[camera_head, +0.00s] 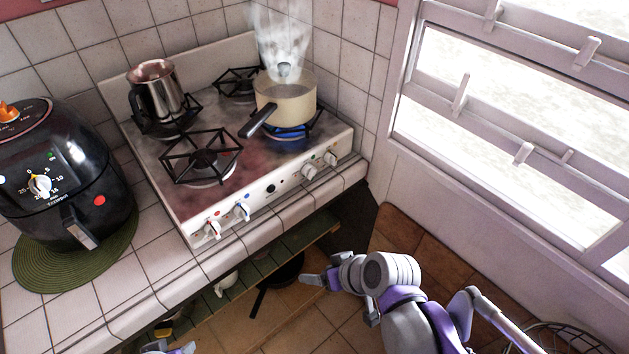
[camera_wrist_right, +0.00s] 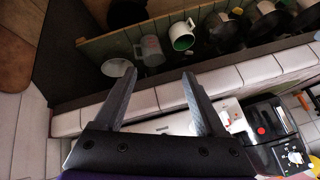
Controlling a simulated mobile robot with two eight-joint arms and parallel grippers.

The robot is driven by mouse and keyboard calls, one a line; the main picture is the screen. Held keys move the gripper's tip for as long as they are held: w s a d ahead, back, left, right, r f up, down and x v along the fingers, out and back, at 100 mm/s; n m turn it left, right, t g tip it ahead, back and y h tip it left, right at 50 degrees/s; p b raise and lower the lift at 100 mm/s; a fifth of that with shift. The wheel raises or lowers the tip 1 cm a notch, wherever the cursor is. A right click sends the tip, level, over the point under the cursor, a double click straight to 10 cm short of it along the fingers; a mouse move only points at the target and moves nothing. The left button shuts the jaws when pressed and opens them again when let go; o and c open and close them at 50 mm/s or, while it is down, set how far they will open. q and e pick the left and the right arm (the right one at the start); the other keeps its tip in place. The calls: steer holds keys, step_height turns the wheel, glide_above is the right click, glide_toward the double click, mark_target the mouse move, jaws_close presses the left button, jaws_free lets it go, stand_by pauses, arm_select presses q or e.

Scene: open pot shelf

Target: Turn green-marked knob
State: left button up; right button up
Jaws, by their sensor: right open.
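The stove's front panel carries several knobs. A red-marked knob (camera_head: 213,228) and a blue-marked knob (camera_head: 242,211) are at its left. Two pale knobs are at its right: an inner knob (camera_head: 309,171) and an outer knob (camera_head: 331,158). My right gripper (camera_head: 338,297) is open and empty, below and in front of the panel's right part, apart from the knobs. In the right wrist view its spread fingers (camera_wrist_right: 158,73) partly cover the stove's pale front. My left gripper (camera_head: 168,348) barely shows at the bottom edge.
A cream pot (camera_head: 286,101) steams over a blue flame at the back right. A metal jug (camera_head: 157,92) stands at the back left. A black air fryer (camera_head: 60,175) is left of the stove. A tiled counter edge (camera_head: 260,235) and lower shelf (camera_wrist_right: 110,45) lie near my right gripper.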

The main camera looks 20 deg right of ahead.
steer(key=w+d+t+y+b, duration=0.2)
steer(key=w+t+y+b, duration=0.15)
steer(key=w, duration=0.45)
steer(key=m+t+h+b, duration=0.1)
steer(key=m+t+b, duration=0.15)
steer(key=t, duration=0.45)
glide_toward(314, 175)
steer(key=x, duration=0.9)
steer(key=shift+w+b, duration=0.25)
steer(key=shift+b, duration=0.15)
arm_select(q)
step_height(314, 175, down, 8)
steer(key=s, duration=0.1)
steer(key=shift+s+f, duration=0.15)
arm_select(e)
jaws_close()
